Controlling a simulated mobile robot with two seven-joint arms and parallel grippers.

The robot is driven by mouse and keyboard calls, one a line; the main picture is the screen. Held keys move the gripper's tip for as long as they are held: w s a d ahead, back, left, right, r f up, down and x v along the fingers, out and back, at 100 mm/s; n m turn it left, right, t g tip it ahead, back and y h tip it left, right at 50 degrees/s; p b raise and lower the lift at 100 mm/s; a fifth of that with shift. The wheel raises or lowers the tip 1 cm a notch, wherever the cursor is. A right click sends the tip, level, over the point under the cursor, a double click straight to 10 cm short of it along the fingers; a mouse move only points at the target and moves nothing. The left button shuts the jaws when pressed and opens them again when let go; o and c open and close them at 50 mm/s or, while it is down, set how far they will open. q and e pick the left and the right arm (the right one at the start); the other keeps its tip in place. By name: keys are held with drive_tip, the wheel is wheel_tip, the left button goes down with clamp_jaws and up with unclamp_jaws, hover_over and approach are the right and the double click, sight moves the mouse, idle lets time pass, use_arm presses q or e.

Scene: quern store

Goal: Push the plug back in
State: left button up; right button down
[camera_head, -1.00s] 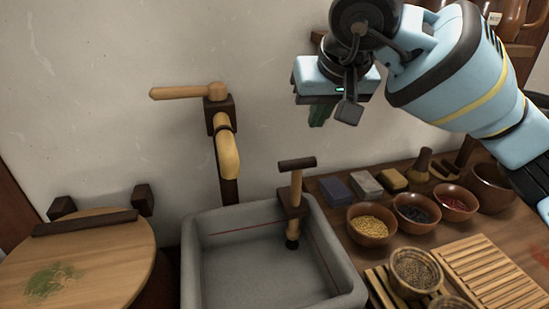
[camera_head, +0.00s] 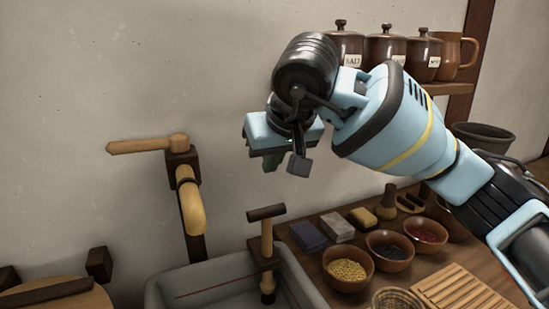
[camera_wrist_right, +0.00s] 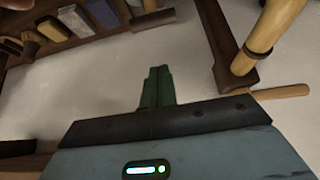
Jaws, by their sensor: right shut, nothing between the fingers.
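The plug (camera_head: 267,243) is an upright wooden stick with a dark crossbar on top and a dark lower tip. It stands at the right inner side of the grey basin (camera_head: 160,296), by a dark block near the rim. Its dark crossbar also shows at the top of the right wrist view (camera_wrist_right: 152,19). My right gripper (camera_head: 270,164) is above the plug, clearly apart from it. Its green fingers are together and empty in the right wrist view (camera_wrist_right: 157,84). My left gripper is not in view.
A wooden spout (camera_head: 190,205) with a lever (camera_head: 140,145) stands left of the plug. Bowls (camera_head: 347,270) and coloured blocks (camera_head: 307,236) crowd the counter to its right. Jars (camera_head: 387,48) stand on a shelf behind my right arm.

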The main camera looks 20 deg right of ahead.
hover_over(267, 216)
drive_tip(key=w, duration=0.1)
wheel_tip(267, 216, down, 6)
drive_tip(key=shift+r, duration=0.15)
drive_tip(key=shift+s+d+f+b, duration=0.1)
drive_tip(key=shift+s+f+b, duration=0.1)
drive_tip(key=shift+f, duration=0.35)
drive_tip(key=shift+s+f+b, duration=0.1)
drive_tip(key=shift+f+b, duration=0.1)
drive_tip(key=shift+f, duration=0.3)
drive_tip(key=shift+s+f, duration=0.15)
drive_tip(key=shift+f, duration=0.4)
wheel_tip(267, 216, down, 4)
drive_tip(key=shift+r+b, duration=0.1)
drive_tip(key=shift+b, duration=0.5)
drive_tip(key=shift+f, duration=0.3)
drive_tip(key=shift+s, duration=0.1)
